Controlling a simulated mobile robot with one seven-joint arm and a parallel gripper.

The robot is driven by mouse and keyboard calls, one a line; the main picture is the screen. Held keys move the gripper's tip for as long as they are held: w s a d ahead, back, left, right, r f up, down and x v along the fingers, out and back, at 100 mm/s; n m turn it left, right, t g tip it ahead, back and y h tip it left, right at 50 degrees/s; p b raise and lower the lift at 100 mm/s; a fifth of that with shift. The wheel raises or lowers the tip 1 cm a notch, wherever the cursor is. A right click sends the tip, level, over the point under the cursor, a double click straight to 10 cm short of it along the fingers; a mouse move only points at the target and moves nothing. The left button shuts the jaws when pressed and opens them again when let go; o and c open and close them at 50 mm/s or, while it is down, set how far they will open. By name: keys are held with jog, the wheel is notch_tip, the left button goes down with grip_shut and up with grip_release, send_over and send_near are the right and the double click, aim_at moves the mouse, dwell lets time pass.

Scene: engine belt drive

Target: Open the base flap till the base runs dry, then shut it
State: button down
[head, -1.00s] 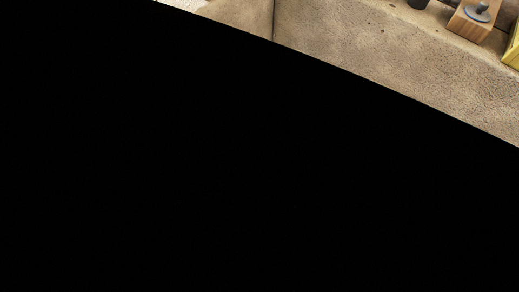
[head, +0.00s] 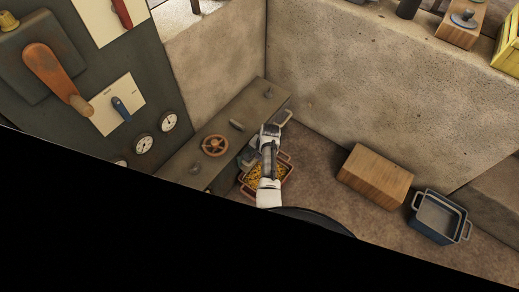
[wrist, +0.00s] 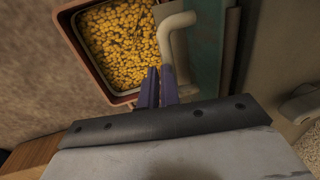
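In the head view my gripper (head: 268,135) is at the right end of the low, long base (head: 225,125), over a tray (head: 284,178) of yellow grains. In the wrist view the gripper's dark purple fingers (wrist: 158,88) are close together, with no object visible between them. A bent cream handle (wrist: 178,48) is just right of the fingers; I cannot tell whether they touch it. A green plate (wrist: 208,45), perhaps the flap, lies behind the handle. Its opening is hidden. The tray (wrist: 85,60) holds a broad layer of yellow grains (wrist: 118,45).
A brown handwheel (head: 215,145) sits on the base. The panel at left has an orange lever (head: 50,72), a blue lever (head: 122,107) and gauges (head: 144,145). A wooden block (head: 375,178) and a blue bin (head: 438,218) stand on the floor to the right. Black covers the lower left.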

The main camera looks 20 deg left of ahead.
jog(key=shift+s+d+f, duration=0.2)
jog(key=shift+d+f, duration=0.05)
